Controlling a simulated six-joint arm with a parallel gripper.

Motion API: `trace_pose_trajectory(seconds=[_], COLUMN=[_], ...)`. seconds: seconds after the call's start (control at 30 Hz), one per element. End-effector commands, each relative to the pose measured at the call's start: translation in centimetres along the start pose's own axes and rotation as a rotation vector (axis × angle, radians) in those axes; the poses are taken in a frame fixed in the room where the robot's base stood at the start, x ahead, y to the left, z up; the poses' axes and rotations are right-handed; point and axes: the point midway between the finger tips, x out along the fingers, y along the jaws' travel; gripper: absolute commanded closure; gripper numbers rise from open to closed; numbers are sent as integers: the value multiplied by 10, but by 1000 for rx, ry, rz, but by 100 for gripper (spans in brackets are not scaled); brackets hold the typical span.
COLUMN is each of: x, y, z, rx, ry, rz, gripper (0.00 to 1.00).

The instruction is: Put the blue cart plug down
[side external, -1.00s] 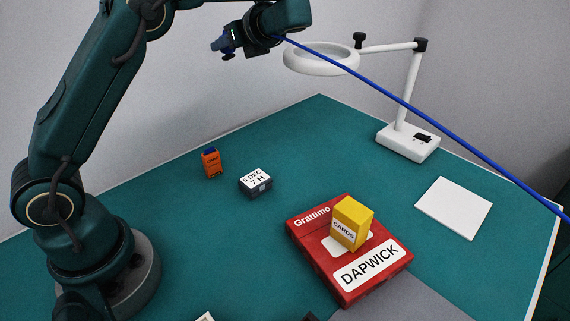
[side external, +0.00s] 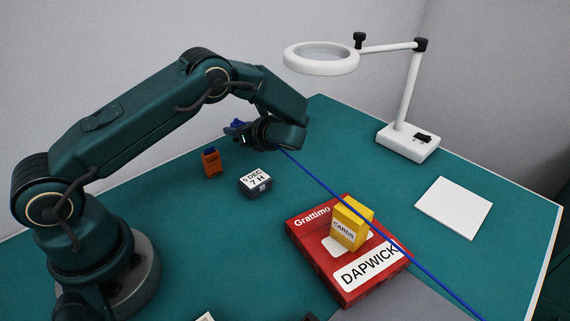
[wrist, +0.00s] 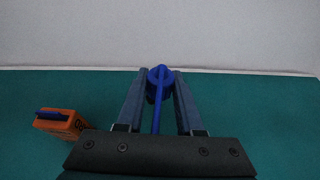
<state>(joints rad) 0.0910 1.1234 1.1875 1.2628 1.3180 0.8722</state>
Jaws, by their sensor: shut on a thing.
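The blue cart plug (wrist: 160,74) is between the fingertips of my gripper (wrist: 159,78) in the wrist view, with its blue cable (wrist: 157,105) running back toward the palm. In the side view my gripper (side external: 241,132) is shut on the plug, above the far part of the teal table, and the plug shows only as a small dark blue shape.
An orange box (side external: 211,162) with a blue top and a date block (side external: 255,180) stand near the gripper. A yellow cards box (side external: 345,229) stands on a red box (side external: 309,249). A magnifier lamp (side external: 408,141) and a white pad (side external: 454,208) are at right.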

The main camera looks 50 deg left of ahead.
Motion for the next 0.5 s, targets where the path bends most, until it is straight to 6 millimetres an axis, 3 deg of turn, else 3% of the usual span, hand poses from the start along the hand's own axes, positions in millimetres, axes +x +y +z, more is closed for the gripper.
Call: trace_pose_trajectory(seconds=[0.17,0.5], x=[8,10], y=[0,0], z=[-20,-23], rx=[3,0], ry=[-1,-1], rz=[0,0], gripper=[100,100])
